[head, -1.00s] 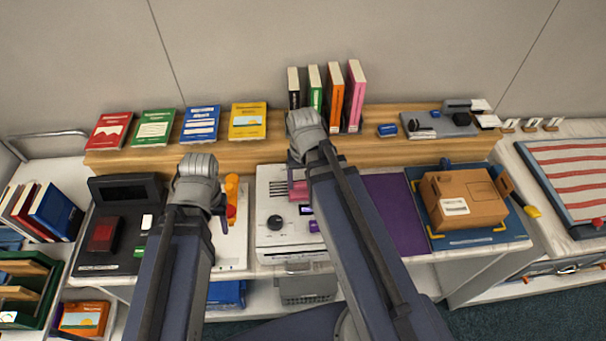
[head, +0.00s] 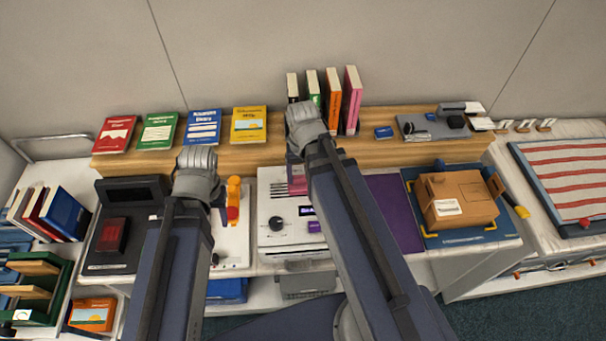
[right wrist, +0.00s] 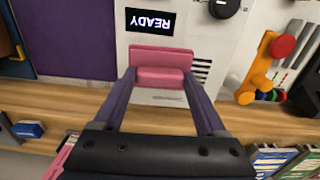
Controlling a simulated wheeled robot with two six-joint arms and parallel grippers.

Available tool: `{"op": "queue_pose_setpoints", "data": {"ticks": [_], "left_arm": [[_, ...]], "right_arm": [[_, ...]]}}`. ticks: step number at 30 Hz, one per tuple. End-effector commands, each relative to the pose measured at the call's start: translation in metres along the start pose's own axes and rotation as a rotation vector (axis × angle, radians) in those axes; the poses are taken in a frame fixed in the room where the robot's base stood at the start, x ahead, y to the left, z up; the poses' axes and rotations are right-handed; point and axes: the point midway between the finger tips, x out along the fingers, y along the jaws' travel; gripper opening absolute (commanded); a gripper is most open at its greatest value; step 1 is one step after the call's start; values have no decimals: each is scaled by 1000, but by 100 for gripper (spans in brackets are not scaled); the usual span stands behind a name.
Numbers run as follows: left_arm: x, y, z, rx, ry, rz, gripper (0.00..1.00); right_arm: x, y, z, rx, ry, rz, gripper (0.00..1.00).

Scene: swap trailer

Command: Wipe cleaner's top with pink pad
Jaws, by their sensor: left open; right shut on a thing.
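The cleaner (head: 268,232) is a white box with a dark knob, a small lit display and a purple button, on the middle of the bench. Its top also shows in the right wrist view (right wrist: 215,50), with the display reading READY and dark slots. My right gripper (right wrist: 160,80) is shut on the pink pad (right wrist: 160,60), which lies over the cleaner's top near the slots. I cannot tell whether the pad touches it. In the head view my right arm partly hides the pad (head: 296,186).
An orange object with a red end (head: 233,205) stands just left of the cleaner. A purple mat (head: 395,215) and a cardboard box (head: 460,198) lie to the right. A wooden shelf (head: 365,150) with several books runs behind. A black device (head: 108,245) is at far left.

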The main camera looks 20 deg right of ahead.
Motion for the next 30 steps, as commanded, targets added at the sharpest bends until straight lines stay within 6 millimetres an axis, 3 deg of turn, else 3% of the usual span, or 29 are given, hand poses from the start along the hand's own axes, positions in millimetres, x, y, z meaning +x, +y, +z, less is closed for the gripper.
{"op": "queue_pose_setpoints", "data": {"ticks": [2,14,24,30], "left_arm": [[-11,-1,1,0,0,0,50],[-12,-1,1,0,0,0,50],[-39,-4,2,0,0,0,50],[-40,-4,2,0,0,0,50]], "right_arm": [[-11,0,0,0,0,0,29],[-12,0,0,0,0,0,29],[-40,0,0,0,0,0,29],[-40,0,0,0,0,0,29]]}}
